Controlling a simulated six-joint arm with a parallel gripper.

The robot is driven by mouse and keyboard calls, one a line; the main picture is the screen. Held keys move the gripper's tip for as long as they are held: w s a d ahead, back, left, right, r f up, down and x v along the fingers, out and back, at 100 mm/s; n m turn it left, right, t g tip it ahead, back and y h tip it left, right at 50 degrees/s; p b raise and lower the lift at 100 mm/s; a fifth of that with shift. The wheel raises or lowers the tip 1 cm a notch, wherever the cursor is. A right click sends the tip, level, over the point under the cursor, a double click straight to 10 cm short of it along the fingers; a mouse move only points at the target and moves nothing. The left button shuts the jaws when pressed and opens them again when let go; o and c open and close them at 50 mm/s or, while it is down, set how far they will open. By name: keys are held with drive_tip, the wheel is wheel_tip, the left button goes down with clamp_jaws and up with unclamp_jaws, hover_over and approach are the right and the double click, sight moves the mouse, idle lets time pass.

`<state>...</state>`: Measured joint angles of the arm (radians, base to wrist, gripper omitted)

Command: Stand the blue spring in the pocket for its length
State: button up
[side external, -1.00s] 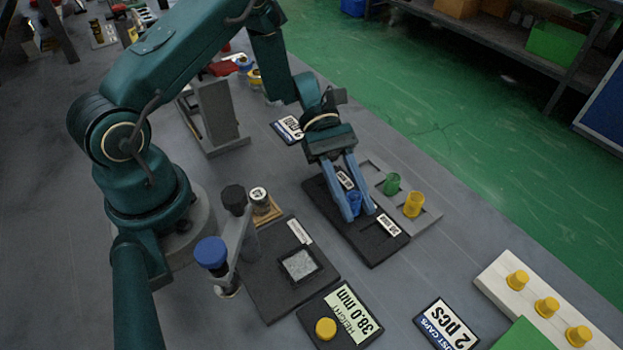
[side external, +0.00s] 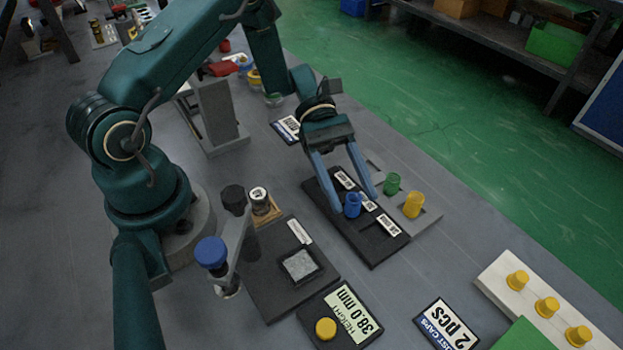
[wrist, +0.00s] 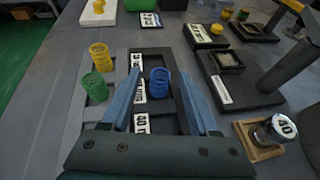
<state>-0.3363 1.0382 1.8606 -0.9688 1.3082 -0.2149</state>
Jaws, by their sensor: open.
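The blue spring (side external: 352,205) stands upright on the black pocket block (side external: 377,250), at its middle pocket; how deep it sits cannot be told. In the wrist view the blue spring (wrist: 160,84) is between the fingers, with a gap on both sides. My gripper (side external: 354,204) is open around it, and it also shows in the wrist view (wrist: 165,95). White number labels (wrist: 138,90) run along the block beside the pockets. The label nearest my gripper reads 40; the others are partly hidden or too small to read.
A grey tray beside the block holds a green spring (side external: 392,183) and a yellow spring (side external: 413,204). The height gauge with a blue knob (side external: 211,252) stands left of the block. A display (side external: 341,312) reads 38.0 mm.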

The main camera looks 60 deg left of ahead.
drive_tip(key=v, duration=1)
drive_tip(key=shift+a, duration=0.1)
drive_tip(key=shift+s+r+m+y, duration=0.15)
drive_tip(key=shift+r+m+y, duration=0.15)
drive_tip(key=shift+r, duration=0.05)
drive_tip(key=s+d+r+m+t+y, duration=0.1)
drive_tip(key=s+r+m+t+y, duration=0.7)
drive_tip(key=s+m+y, duration=0.3)
drive_tip(key=r+m+y, duration=0.1)
drive_tip(key=m, duration=0.3)
drive_tip(key=shift+s+d+r+y, duration=0.3)
drive_tip(key=shift+s+d+r, duration=0.05)
drive_tip(key=shift+s+d, duration=0.05)
